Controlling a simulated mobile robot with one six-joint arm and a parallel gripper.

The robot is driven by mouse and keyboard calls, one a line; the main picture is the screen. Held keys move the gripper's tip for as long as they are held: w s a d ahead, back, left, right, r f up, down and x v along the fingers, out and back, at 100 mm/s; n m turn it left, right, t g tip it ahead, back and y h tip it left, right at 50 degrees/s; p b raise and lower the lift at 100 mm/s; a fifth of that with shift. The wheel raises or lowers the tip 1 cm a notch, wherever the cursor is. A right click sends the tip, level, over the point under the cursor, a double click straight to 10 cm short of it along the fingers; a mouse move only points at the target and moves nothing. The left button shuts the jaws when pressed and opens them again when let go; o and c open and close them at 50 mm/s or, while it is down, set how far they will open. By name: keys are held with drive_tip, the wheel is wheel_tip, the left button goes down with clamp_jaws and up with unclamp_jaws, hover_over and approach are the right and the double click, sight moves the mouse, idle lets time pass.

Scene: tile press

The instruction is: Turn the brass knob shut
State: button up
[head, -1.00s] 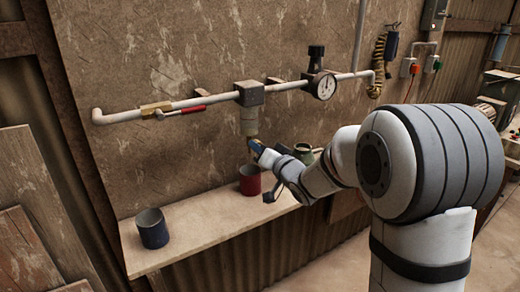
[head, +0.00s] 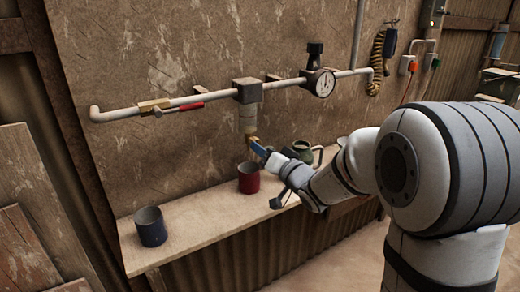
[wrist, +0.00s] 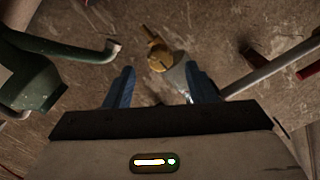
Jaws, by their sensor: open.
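The brass knob (head: 250,139) is at the bottom end of the pale bowl (head: 247,119) that hangs from the grey block on the wall pipe. In the wrist view the knob (wrist: 161,61) shows as a round brass face with a narrow brass tab pointing up and left. My gripper (head: 259,149) is close below and to the right of the knob. In the wrist view my gripper (wrist: 163,82) is open, its blue fingers apart, with the knob ahead of the gap between them. I cannot tell whether a finger touches the knob.
A red cup (head: 249,180) stands on the shelf (head: 205,222) below the knob, and a blue cup (head: 151,228) farther left. A green can (head: 303,152) with a spout is near my wrist. A red-handled valve (head: 180,106) and a gauge (head: 322,83) are on the pipe.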

drive_tip(key=v, duration=0.4)
drive_tip(key=shift+s, duration=0.1)
drive_tip(key=shift+d, duration=0.1)
drive_tip(key=s+d+f+m+g+h+p, duration=0.1)
drive_tip(key=s+d+g+h, duration=0.1)
drive_tip(key=s+d+h, duration=0.35)
drive_tip(key=s+d+f+g+h+p, duration=0.1)
drive_tip(key=s+d+g+h+p, duration=0.15)
drive_tip(key=s+d+h, duration=0.35)
drive_tip(key=s+d+f+g, duration=0.1)
drive_tip(key=s+g, duration=0.3)
drive_tip(key=s, duration=0.4)
drive_tip(key=s+d+f+n+g+y+p, duration=0.1)
drive_tip(key=s+g, duration=0.3)
drive_tip(key=s, duration=0.4)
drive_tip(key=shift+s+f, duration=0.3)
drive_tip(key=shift+s, duration=0.05)
